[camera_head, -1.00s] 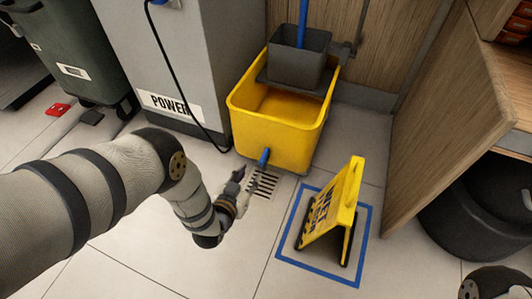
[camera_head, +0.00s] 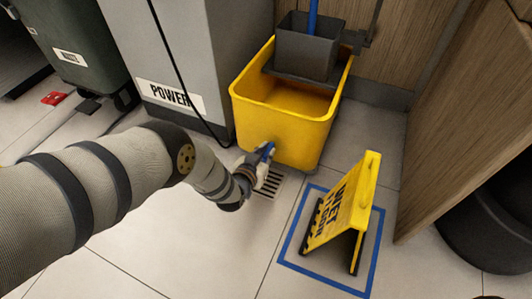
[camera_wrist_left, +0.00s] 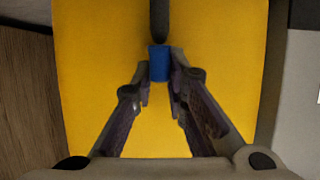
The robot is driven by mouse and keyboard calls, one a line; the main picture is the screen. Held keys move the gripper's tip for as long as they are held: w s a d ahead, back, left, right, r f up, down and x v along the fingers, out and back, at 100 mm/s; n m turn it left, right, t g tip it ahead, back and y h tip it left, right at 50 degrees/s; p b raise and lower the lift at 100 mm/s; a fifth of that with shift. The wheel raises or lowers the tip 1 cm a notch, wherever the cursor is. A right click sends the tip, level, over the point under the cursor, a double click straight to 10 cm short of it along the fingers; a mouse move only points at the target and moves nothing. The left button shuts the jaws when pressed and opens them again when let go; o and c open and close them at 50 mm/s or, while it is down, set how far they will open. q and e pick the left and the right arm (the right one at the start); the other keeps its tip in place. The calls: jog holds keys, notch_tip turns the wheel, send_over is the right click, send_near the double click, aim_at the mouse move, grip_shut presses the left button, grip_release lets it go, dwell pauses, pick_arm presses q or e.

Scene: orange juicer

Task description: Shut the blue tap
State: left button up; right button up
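The yellow mop bucket (camera_head: 258,122) stands on the floor at the middle of the head view. The blue tap (camera_head: 268,149) is low on its front face, just above the floor drain. My left gripper (camera_head: 261,158) reaches it from the left and partly covers it. In the left wrist view, the blue tap (camera_wrist_left: 159,64) sits between the two fingertips of my left gripper (camera_wrist_left: 160,75), which close in on both sides of it. A dark rounded part of the fitting shows just above the blue piece. My right gripper is not in view.
A floor drain (camera_head: 270,183) lies below the tap. A yellow wet-floor sign (camera_head: 346,212) stands inside a blue floor outline (camera_head: 288,248) to the right. A grey cabinet (camera_head: 195,55) with a power label is behind my left arm, and a wooden panel (camera_head: 460,130) is at right.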

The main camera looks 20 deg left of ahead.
pick_arm(q)
jog(key=shift+h, duration=0.3)
grip_shut()
jog(key=shift+w+a+f+m+g+h+b, duration=0.15)
jog(key=shift+m+g+h+b, duration=0.3)
jog(key=shift+m+h, duration=0.65)
jog(key=shift+s+a+r+m+g+h+b, duration=0.15)
jog(key=shift+m+g+h+b, duration=0.25)
jog(key=shift+m+h, duration=0.7)
jog(key=shift+w+a+f+m+g+h+b, duration=0.1)
jog(key=shift+a+m+g+h+b, duration=0.25)
jog(key=shift+m+h, duration=0.75)
jog(key=shift+w+m+g+h, duration=0.1)
jog(key=shift+m+g+h, duration=0.4)
jog(key=o, duration=0.8)
grip_release()
jog(key=shift+c, duration=0.2)
jog(key=shift+d+n+t+y, duration=0.1)
jog(key=shift+n+t+y, duration=0.2)
